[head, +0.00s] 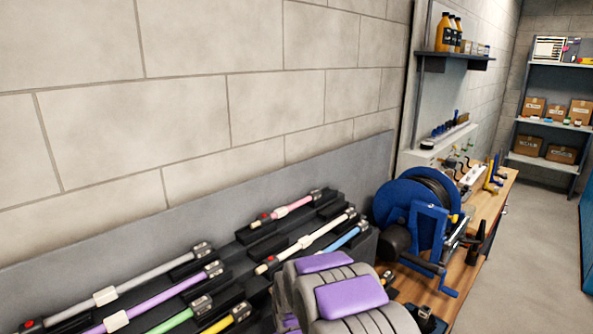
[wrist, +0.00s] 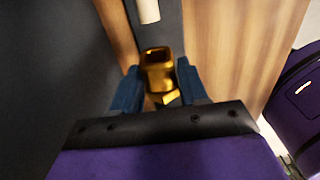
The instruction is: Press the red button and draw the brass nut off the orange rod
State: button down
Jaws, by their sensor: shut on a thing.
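My gripper (wrist: 158,72) shows in the wrist view with its two blue fingers closed on the brass nut (wrist: 155,56). The nut is a shiny, gold-coloured, hollow piece, and its open end faces the camera. I see no orange rod at the nut in the wrist view, and I cannot make one out among the rods in the head view. Small red buttons sit on the ends of some rods, such as the pink rod (head: 290,207) and the white rod (head: 305,242). Which button belongs to the orange rod cannot be told. My purple-padded arm hides part of the rack in the head view.
Several coloured rods lie on a dark rack (head: 262,243) along the block wall. A blue reel (head: 402,203) stands on the wooden bench (head: 480,225) to its right. A wall shelf (head: 452,54) holds bottles.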

jog(key=shift+s+a+r+p, duration=0.15)
jog(key=shift+r+p, duration=0.25)
jog(key=shift+r, duration=0.75)
jog(key=shift+s+a+r+p, duration=0.15)
jog(key=shift+r+p, duration=0.3)
jog(key=shift+r, duration=0.7)
jog(key=shift+s+a+r+p, duration=0.15)
jog(key=shift+r+p, duration=0.25)
jog(key=shift+r, duration=0.75)
jog(key=shift+f, duration=0.15)
